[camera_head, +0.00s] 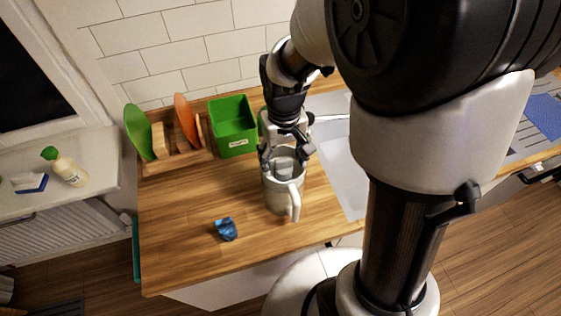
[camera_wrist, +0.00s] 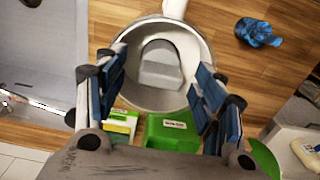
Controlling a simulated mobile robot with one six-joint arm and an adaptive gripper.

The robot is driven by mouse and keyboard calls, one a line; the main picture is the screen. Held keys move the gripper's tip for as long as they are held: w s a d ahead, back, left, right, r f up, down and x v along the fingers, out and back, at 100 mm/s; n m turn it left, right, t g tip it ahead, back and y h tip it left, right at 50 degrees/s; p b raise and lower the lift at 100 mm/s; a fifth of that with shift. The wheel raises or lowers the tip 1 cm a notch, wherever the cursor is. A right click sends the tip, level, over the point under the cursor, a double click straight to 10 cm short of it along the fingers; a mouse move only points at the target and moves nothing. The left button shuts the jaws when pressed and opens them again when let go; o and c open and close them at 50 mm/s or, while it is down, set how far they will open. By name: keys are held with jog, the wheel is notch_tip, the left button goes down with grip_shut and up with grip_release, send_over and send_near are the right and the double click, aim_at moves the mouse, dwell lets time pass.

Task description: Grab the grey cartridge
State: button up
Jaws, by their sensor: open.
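A grey cartridge (camera_wrist: 161,66) with a rounded top sits inside a light grey pitcher (camera_wrist: 203,50), seen from above in the wrist view. In the head view, the pitcher (camera_head: 271,199) stands upright on the wooden counter, its handle towards the front. The cartridge (camera_head: 284,166) shows at its mouth. My gripper (camera_wrist: 160,88) is open and empty over the pitcher, with one finger on each side of the cartridge in the wrist view. In the head view, my gripper (camera_head: 284,152) reaches down at the pitcher's rim. I cannot tell whether the fingers touch the rim.
A green bin (camera_head: 233,128) stands behind the pitcher, beside a wooden rack (camera_head: 172,160) holding plates. A blue crumpled item (camera_head: 226,229) lies on the counter at front left. A sink (camera_head: 345,175) is at the right. The counter's left front is mostly clear.

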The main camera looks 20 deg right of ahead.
aim_at(283, 170)
jog(key=shift+f, duration=1.45)
jog(key=c, duration=1.2)
